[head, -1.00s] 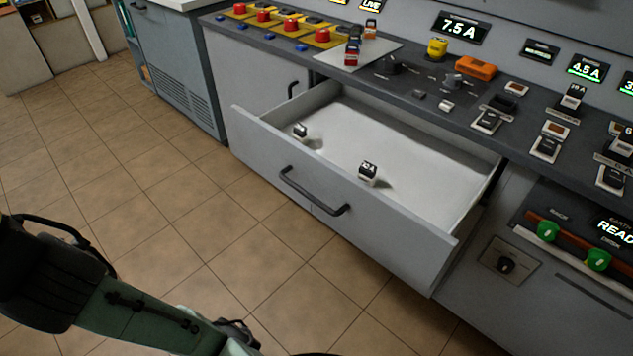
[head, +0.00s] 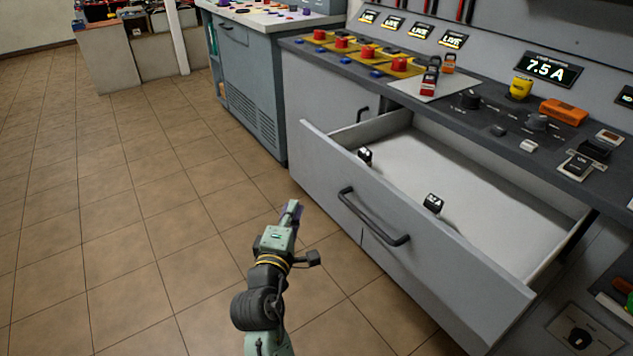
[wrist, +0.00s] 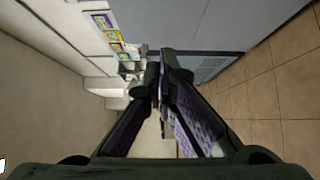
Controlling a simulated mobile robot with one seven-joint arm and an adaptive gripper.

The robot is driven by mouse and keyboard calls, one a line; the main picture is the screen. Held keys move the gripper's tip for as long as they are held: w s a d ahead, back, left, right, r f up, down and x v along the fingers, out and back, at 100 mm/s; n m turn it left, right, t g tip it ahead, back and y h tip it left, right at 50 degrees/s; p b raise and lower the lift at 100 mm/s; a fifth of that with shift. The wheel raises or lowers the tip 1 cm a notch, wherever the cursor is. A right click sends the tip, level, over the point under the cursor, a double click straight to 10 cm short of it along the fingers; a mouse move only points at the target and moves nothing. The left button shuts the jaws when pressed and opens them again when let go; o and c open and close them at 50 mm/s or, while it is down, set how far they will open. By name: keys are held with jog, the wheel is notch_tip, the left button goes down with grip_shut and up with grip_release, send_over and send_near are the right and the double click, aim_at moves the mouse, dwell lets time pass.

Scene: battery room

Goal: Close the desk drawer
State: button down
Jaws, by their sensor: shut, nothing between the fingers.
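The desk drawer (head: 430,215) is pulled well out of the grey desk in the head view. Its front panel (head: 320,160) carries a dark bar handle (head: 372,218). Two small black-and-white blocks lie inside, one near the left end (head: 365,156) and one near the middle (head: 433,204). My gripper (head: 292,208) is shut and empty, in front of the drawer's left part and apart from it. In the wrist view its fingers (wrist: 160,75) come together at the tips.
The desk top (head: 480,125) above the drawer holds red buttons, switches and an orange block (head: 563,112). A grey-blue cabinet (head: 245,85) stands to the left, also in the wrist view (wrist: 200,65). Open tiled floor (head: 130,220) lies left of my arm.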

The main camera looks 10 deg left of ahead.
jog(key=p, duration=0.2)
send_near(320, 165)
jog(key=w+a, duration=0.2)
jog(key=a, duration=0.1)
jog(key=shift+w+d+p, duration=0.7)
jog(key=shift+w+d, duration=0.55)
jog(key=shift+d, duration=0.25)
jog(key=shift+w, duration=0.1)
